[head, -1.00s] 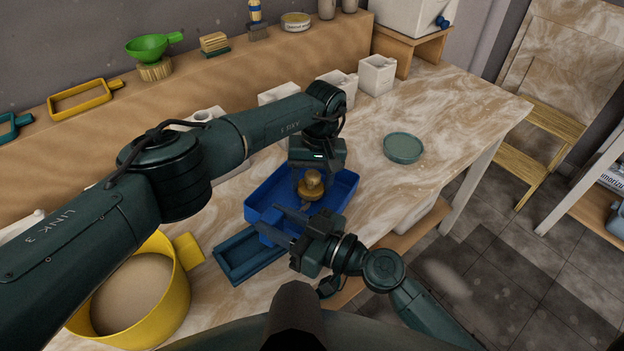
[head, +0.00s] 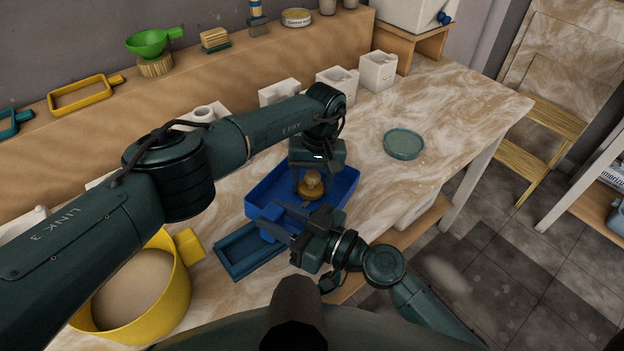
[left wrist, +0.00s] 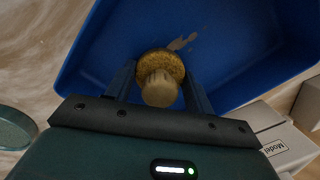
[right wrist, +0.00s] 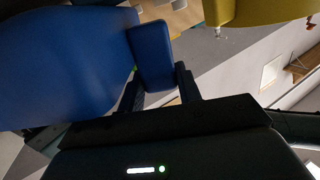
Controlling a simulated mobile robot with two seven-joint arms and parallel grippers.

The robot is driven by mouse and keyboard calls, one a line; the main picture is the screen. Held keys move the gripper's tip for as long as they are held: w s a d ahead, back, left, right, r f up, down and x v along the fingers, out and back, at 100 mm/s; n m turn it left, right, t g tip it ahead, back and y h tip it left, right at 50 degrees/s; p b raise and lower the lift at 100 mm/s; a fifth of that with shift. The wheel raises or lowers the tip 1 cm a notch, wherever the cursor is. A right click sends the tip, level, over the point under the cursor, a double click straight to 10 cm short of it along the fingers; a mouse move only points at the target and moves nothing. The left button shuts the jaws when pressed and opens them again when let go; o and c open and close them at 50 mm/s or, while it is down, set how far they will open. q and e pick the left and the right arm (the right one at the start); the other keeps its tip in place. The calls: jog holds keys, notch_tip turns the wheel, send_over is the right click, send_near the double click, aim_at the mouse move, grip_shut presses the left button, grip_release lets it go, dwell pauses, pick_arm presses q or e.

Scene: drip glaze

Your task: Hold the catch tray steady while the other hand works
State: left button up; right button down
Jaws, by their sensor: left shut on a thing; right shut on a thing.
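The blue catch tray (head: 345,190) lies on the marbled table, with its floor and walls also in the left wrist view (left wrist: 235,70). My right gripper (head: 277,222) is shut on the tray's blue side tab (right wrist: 152,52), which shows between its fingers in the right wrist view. My left gripper (head: 311,174) is over the tray, its fingers shut on the knob of a round tan sponge-like tool (left wrist: 160,85). The tool is upright inside the tray; whether it touches the floor I cannot tell.
A dark blue shallow tray (head: 230,262) sits beside the catch tray. A yellow bucket (head: 180,300) stands at the front left. A green round dish (head: 404,144) lies to the right. White blocks (head: 377,72) line the back. The table's right part is mostly clear.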

pick_arm(q)
jog(key=shift+a, duration=0.1)
jog(key=shift+s+a+r, duration=0.15)
jog(key=shift+s+a, duration=0.25)
jog(key=shift+s, duration=0.35)
jog(key=shift+s+a+r, duration=0.15)
jog(key=shift+s+a, duration=0.3)
jog(key=shift+s, duration=0.3)
jog(key=shift+s+a+r, duration=0.15)
jog(key=shift+s+a, duration=0.25)
jog(key=shift+s, duration=0.35)
jog(key=shift+f, duration=0.1)
jog(key=shift+w+d+f, duration=0.1)
jog(key=shift+w+d, duration=0.3)
jog(key=shift+w, duration=0.25)
jog(key=shift+w+d+f, duration=0.1)
jog(key=shift+w+d, duration=0.25)
jog(key=shift+w, duration=0.3)
jog(key=shift+w+d+f, duration=0.1)
jog(key=shift+w+d, duration=0.55)
jog(key=shift+w, duration=0.35)
